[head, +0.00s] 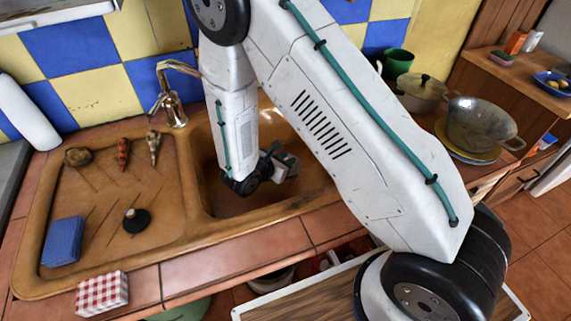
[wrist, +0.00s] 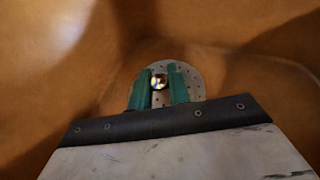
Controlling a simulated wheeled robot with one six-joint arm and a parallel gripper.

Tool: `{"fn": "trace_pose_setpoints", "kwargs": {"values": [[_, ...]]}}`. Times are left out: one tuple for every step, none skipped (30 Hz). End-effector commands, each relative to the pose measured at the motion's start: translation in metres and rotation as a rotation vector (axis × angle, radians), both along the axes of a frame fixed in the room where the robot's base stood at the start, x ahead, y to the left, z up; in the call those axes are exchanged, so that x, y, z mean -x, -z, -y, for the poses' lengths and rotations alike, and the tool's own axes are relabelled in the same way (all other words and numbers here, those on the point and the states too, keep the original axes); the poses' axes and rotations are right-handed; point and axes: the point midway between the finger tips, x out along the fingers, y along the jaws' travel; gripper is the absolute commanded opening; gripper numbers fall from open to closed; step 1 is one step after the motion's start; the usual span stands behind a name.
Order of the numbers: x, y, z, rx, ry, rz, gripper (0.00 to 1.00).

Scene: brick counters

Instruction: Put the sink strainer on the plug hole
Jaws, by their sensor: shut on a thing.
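The sink strainer (wrist: 188,67) is a round grey disc with small holes and a shiny knob. In the wrist view my gripper (wrist: 160,80) has its two green fingers closed on the knob from both sides. The disc lies beyond the fingertips, partly hidden by them. In the head view my arm reaches down into the brown sink basin (head: 236,203), and I cannot make out the strainer there. The plug hole is not visible in either view. I cannot tell whether the strainer touches the basin floor.
The faucet (head: 172,97) stands behind the sink. The drainboard left of the basin holds a black knobbed stopper (head: 136,220), a blue block (head: 62,242) and several small items. A checkered block (head: 102,294) sits at the front edge. A pot (head: 422,93) and a colander (head: 480,122) stand right.

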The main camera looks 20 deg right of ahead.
Motion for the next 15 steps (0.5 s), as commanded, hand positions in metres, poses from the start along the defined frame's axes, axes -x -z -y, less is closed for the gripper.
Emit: {"fn": "trace_pose_setpoints", "kwargs": {"values": [[0.000, 0.009, 0.000, 0.001, 0.001, -0.002, 0.00], [0.000, 0.012, 0.000, 0.001, 0.001, -0.002, 0.00], [0.000, 0.016, 0.000, 0.001, 0.000, -0.001, 0.00], [0.000, 0.018, 0.000, 0.001, 0.000, -0.001, 0.00], [0.000, 0.020, 0.000, 0.000, 0.001, 0.000, 0.00], [0.000, 0.020, 0.000, 0.000, 0.000, 0.001, 0.00], [0.000, 0.021, 0.000, 0.000, 0.000, 0.001, 0.00], [0.000, 0.020, 0.000, -0.001, 0.001, 0.002, 0.00], [0.000, 0.020, 0.000, -0.001, 0.001, 0.002, 0.00], [0.000, 0.020, 0.000, 0.000, 0.000, 0.001, 0.00], [0.000, 0.020, 0.000, 0.000, 0.000, 0.001, 0.00], [0.000, 0.020, 0.000, 0.000, 0.000, 0.001, 0.00], [0.000, 0.020, 0.000, 0.000, 0.000, 0.001, 0.00], [0.000, 0.021, 0.000, 0.000, 0.000, 0.001, 0.00], [0.000, 0.022, 0.000, 0.000, 0.000, 0.001, 0.00]]}}
